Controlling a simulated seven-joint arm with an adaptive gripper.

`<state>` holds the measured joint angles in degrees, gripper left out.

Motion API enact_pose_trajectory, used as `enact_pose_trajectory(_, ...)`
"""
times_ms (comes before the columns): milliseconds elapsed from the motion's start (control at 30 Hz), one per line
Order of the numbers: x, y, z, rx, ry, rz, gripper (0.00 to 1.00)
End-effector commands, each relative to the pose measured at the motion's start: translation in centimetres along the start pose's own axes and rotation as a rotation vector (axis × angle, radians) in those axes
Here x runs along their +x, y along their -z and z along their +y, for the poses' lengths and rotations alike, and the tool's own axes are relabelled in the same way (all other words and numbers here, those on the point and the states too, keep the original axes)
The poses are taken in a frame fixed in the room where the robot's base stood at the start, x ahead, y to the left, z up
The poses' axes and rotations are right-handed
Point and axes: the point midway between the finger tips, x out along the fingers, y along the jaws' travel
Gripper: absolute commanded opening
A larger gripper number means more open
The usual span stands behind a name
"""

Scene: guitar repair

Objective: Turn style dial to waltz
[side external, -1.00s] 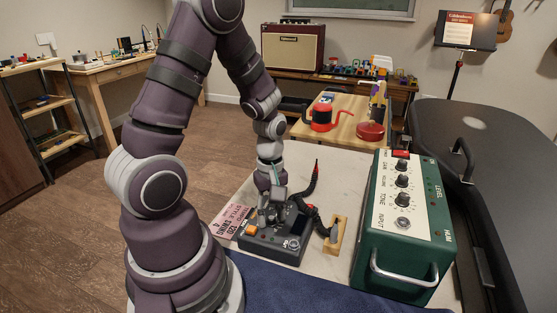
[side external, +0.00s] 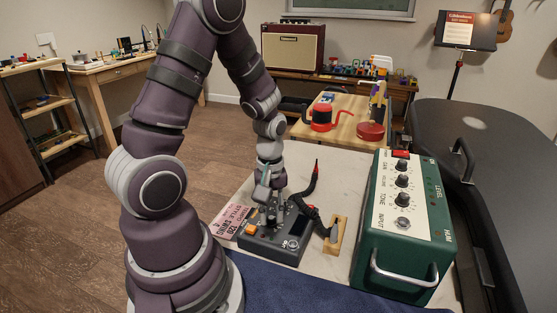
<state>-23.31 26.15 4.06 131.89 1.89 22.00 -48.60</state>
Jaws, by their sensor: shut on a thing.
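A pink card (side external: 229,222) lies left of the box, with printed words including "style" and "swing".
A green amplifier-like box (side external: 387,275) with knobs and a handle stands to the right. A black curved thing with a red tip (side external: 312,180) and a wooden block (side external: 336,236) are close beside the dark box. A blue cloth (side external: 320,295) covers the front.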

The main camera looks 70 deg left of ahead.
Motion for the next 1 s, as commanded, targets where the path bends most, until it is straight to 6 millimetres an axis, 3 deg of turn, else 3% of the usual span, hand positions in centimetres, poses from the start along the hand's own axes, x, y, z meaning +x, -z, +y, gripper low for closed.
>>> enact_pose_trajectory(1000,0.0,-0.02,0.03,0.954,-0.001,0.0,0.0)
